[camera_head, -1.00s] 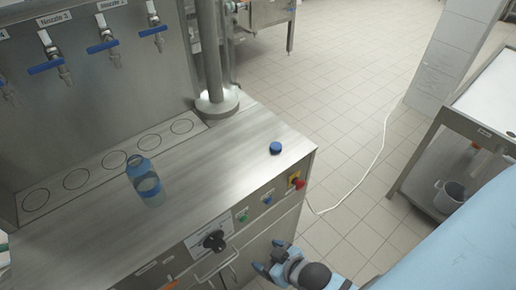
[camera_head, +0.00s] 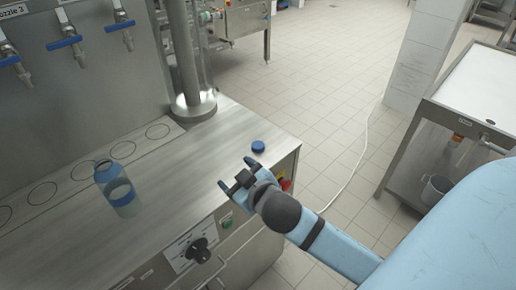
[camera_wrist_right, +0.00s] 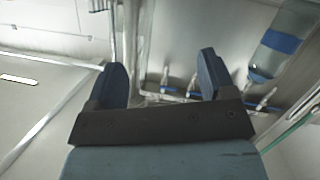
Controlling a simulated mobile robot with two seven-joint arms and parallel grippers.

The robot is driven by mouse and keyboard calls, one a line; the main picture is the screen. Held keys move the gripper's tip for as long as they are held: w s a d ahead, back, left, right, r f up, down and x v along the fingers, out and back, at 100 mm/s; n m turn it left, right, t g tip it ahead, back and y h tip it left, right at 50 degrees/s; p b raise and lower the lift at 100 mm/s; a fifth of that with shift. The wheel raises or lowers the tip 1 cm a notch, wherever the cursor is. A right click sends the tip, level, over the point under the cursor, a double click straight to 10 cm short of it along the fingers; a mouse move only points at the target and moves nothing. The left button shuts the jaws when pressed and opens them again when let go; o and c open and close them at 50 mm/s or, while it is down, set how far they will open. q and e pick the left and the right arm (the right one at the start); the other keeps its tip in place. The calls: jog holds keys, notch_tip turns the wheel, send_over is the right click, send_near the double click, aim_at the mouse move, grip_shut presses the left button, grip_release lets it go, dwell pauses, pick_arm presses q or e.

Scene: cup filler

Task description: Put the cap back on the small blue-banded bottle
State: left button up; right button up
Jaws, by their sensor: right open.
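A bottle with a blue band (camera_wrist_right: 283,42) also shows at the upper right of the right wrist view. The blue cap (camera_head: 258,146) lies on the counter near its right corner, away from the bottle. My right gripper (camera_head: 235,173) is open and empty. It is at the counter's front edge, just in front of the cap and to the right of the bottle. The cap cannot be made out in the right wrist view. My left gripper is out of view.
Nozzles with blue levers (camera_head: 67,38) hang on the back panel above marked circles. A steel post (camera_head: 186,60) stands behind the cap. A black knob (camera_head: 199,250) is on the counter's front. The counter between bottle and cap is clear.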

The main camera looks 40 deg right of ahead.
jog(key=w+a+r+n+g+y, duration=0.1)
jog(key=w+a+r+n+y, duration=0.2)
jog(key=a+r+n+y, duration=0.5)
jog(key=w+a+r+n+g+y, duration=0.1)
jog(key=w+a+r+n+y, duration=0.3)
jog(key=n+y, duration=0.65)
jog(key=w+d+f+n+g+h, duration=0.3)
jog(key=d+f+n+g+h, duration=0.6)
jog(key=g, duration=0.3)
jog(key=w+d+r+m+h, duration=0.1)
jog(key=d+h, duration=0.3)
jog(key=d, duration=0.5)
jog(key=w+d+r+m+g+h, duration=0.1)
jog(key=w+d+r+h, duration=0.1)
jog(key=d+h, duration=0.3)
jog(key=d, duration=0.4)
jog(key=shift+d+r+m, duration=0.15)
jog(key=shift+d+m, duration=0.1)
jog(key=shift+m, duration=0.1)
